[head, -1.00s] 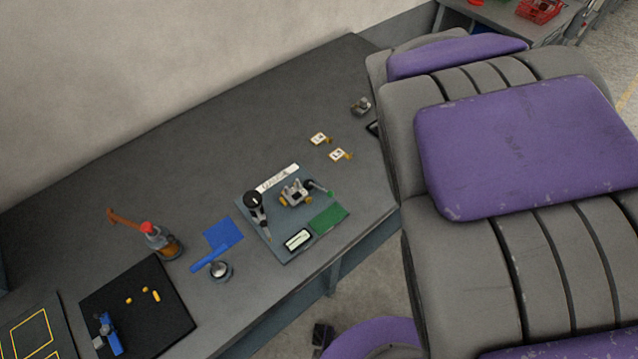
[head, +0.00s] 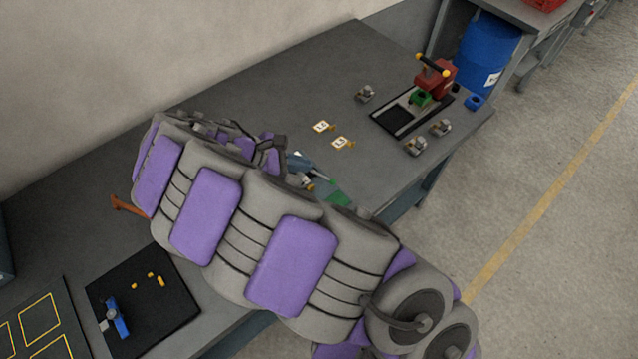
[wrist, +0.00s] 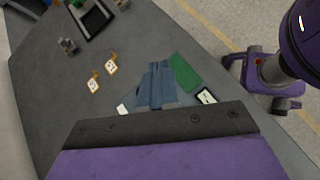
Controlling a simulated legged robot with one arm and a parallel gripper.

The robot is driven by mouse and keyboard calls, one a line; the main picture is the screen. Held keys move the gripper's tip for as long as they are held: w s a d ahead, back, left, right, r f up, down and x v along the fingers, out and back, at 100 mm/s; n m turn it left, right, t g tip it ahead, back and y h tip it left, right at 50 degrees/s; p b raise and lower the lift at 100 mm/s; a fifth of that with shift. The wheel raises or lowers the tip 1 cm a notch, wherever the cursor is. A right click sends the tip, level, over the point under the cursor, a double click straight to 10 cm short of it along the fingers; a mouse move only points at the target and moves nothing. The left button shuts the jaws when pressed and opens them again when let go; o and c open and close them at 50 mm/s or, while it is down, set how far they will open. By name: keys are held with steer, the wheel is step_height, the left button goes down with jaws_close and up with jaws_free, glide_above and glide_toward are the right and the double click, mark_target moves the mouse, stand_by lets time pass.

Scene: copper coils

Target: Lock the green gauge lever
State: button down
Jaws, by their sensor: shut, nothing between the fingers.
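The green gauge lever was in the open one second ago. In the head view its green tip (head: 331,181) now just shows past my arm. The gauge fixture (head: 307,184) is mostly hidden behind my arm. The green pad (head: 339,199) of the gauge board lies beside it and also shows in the wrist view (wrist: 186,72). My gripper (wrist: 158,67) is shut and empty, with its fingers over the gauge board. In the wrist view the fingers hide the lever. I cannot tell whether they touch it.
Two tags (head: 321,127) (head: 342,143) lie beyond the board. A red device on a black base (head: 434,76) stands at the table's far right, with small metal parts near it. A black mat (head: 170,300) with a blue tool lies at front left. The table's back is clear.

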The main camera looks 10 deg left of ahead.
steer(key=s+a+f+n+t, duration=0.2)
steer(key=s+a+f+n, duration=0.2)
steer(key=a, duration=0.5)
steer(key=shift+f+n+y, duration=0.3)
steer(key=shift+f+y, duration=0.1)
steer(key=shift+f, duration=0.5)
steer(key=shift+d, duration=0.1)
steer(key=b, duration=0.4)
glide_toward(320, 176)
steer(key=d+f, duration=0.1)
steer(key=d, duration=0.1)
steer(key=d+f, duration=0.1)
steer(key=d, duration=0.1)
steer(key=d+f, duration=0.2)
steer(key=d, duration=0.1)
steer(key=shift+w, duration=0.2)
steer(key=shift+w, duration=0.1)
